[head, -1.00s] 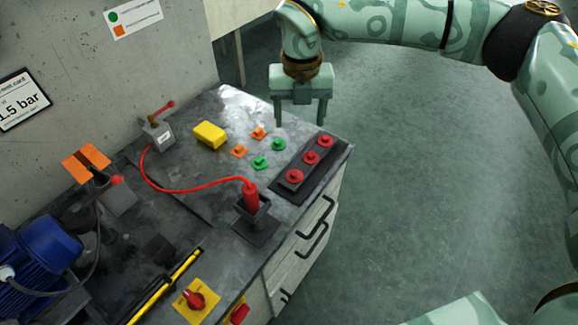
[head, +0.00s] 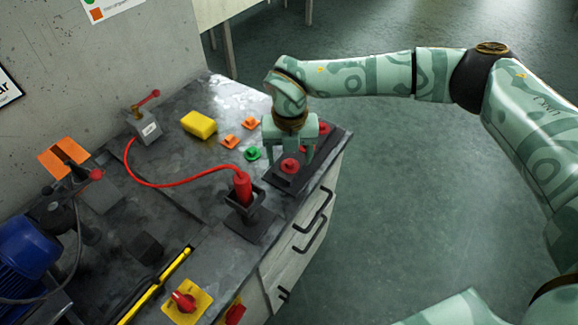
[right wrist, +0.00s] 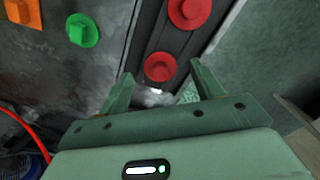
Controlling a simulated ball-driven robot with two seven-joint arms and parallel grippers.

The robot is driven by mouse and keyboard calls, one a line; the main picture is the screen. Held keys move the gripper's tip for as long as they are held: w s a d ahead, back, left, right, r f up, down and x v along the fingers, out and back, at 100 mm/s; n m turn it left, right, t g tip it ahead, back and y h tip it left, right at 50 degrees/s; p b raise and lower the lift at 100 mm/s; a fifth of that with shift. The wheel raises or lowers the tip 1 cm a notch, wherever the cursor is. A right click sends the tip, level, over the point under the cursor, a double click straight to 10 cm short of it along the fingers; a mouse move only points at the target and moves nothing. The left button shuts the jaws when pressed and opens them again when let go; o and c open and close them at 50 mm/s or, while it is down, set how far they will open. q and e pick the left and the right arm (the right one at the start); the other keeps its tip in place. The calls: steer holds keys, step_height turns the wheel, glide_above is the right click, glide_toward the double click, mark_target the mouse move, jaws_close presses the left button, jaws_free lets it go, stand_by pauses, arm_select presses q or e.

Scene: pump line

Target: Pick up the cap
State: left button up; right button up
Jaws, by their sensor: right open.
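Three red caps stand in a row on a dark rail (head: 275,181) at the worktop's right edge. The near red cap (head: 290,166) shows below my right gripper; the far one (head: 323,128) is beside the hand, and the middle one is mostly hidden behind it. My right gripper (head: 289,156) is open and empty, pointing down over the rail. In the right wrist view one red cap (right wrist: 160,67) appears between the open fingertips, and another red cap (right wrist: 190,12) lies beyond. Contact cannot be told. My left gripper is not in view.
Orange pieces (head: 229,141) and a green piece (head: 252,154) lie left of the rail. A yellow block (head: 199,125) is behind. A red plug (head: 243,188) with a red hose stands in a dark holder at the front. Floor at right is clear.

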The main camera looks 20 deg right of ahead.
steer(key=shift+f, duration=0.6)
steer(key=shift+r, duration=0.15)
steer(key=c, duration=1.1)
steer(key=shift+r, duration=0.1)
